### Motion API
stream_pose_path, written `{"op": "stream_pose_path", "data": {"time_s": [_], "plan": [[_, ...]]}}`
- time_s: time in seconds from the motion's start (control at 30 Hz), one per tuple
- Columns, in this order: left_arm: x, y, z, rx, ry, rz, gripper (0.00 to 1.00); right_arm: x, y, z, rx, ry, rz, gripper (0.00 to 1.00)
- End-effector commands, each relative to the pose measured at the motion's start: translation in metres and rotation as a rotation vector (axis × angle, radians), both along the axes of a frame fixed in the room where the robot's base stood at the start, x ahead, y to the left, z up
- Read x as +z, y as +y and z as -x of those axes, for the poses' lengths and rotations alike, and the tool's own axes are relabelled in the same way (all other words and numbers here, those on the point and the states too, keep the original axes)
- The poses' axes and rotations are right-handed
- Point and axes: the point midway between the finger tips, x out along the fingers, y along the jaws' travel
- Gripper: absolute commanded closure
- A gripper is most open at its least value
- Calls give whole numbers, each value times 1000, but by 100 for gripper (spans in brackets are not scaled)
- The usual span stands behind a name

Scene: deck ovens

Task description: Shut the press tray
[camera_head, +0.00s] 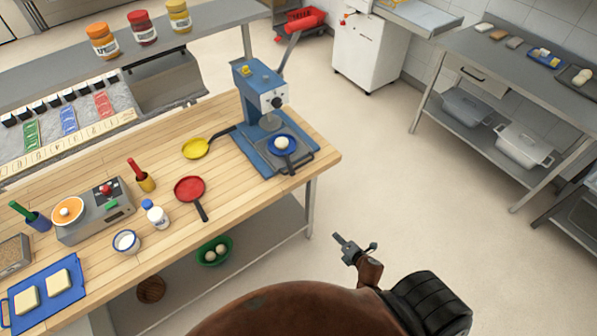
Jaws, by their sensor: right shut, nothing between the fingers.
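The blue press (262,105) stands at the right end of the wooden table, with its grey lever raised toward the upper right. Its press tray (299,160) sticks out at the front of the press base, with a dark handle at the table's front edge. A pale dough ball (281,143) on a blue disc rests on the tray. My right gripper (343,242) is shut and empty, over the floor in front of and to the right of the tray, apart from it. My left gripper is not in view.
The wooden table (240,190) also holds a red pan (190,188), a yellow pan (197,148) and a white bottle (156,215) left of the press. Open floor lies right of the table. A steel side table (520,85) stands at the far right.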

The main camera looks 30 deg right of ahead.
Motion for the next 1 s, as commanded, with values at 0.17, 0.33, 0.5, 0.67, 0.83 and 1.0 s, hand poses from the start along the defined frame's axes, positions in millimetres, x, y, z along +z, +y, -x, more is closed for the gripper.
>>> {"op": "stream_pose_path", "data": {"time_s": [0.17,0.33,0.5,0.67,0.83,1.0], "plan": [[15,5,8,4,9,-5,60,172,15,-62,403,-213,594,100],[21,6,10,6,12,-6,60,260,39,-76,601,-312,988,100],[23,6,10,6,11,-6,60,284,48,-84,657,-339,1116,100],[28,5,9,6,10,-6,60,281,50,-106,657,-340,1119,100],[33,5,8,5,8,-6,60,273,53,-140,653,-340,1115,100],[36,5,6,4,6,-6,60,265,56,-174,653,-339,1113,100]]}}
